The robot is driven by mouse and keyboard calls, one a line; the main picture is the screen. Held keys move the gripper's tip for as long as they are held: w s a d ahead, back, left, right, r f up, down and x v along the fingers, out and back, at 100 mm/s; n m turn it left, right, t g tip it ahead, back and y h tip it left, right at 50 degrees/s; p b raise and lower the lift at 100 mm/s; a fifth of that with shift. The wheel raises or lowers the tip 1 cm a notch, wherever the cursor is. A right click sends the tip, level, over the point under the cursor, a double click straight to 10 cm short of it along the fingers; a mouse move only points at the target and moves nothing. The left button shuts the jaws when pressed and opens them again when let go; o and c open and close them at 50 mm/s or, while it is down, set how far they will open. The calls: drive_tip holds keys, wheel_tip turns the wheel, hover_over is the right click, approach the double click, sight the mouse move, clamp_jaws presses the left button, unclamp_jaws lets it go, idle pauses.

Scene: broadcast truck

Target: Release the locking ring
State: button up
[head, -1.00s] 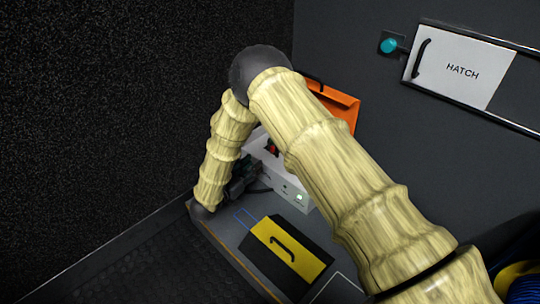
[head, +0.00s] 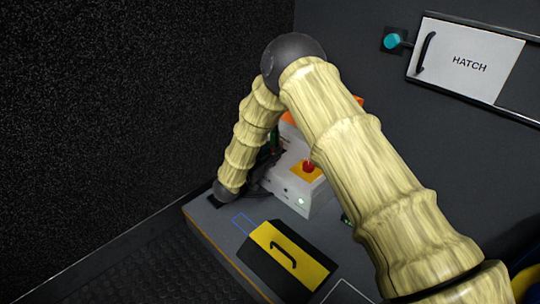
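A white box (head: 287,192) stands on the grey bench, with a red round button (head: 308,167) on a yellow plate on its top. I cannot make out a locking ring as such; the far part of the box is behind my arm. My gripper (head: 264,174) is a dark shape at the left side of the box, below my forearm. Its fingers are small and dark, so I cannot tell whether they are open, shut or touching anything. A small green part (head: 275,142) shows just above it.
A yellow and black panel with a handle (head: 290,258) lies at the bench front. An orange thing (head: 290,118) is mostly behind my arm. A white hatch (head: 468,62) and a teal knob (head: 392,41) are on the back wall. A dark wall closes off the left.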

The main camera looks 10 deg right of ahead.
clamp_jaws()
drive_tip(key=shift+d+r+p, duration=0.1)
drive_tip(key=shift+r+p, duration=0.05)
drive_tip(key=shift+p, duration=0.2)
drive_tip(key=shift+d+r+n+t+y+p, duration=0.1)
drive_tip(key=shift+d+n+t+y+p, duration=0.2)
drive_tip(key=shift+p, duration=0.5)
drive_tip(key=shift+s+f+n+t+y+p, duration=0.15)
drive_tip(key=shift+f+n+t+y+p, duration=0.1)
drive_tip(key=shift+n+t+y+p, duration=0.2)
drive_tip(key=shift+d, duration=0.1)
unclamp_jaws()
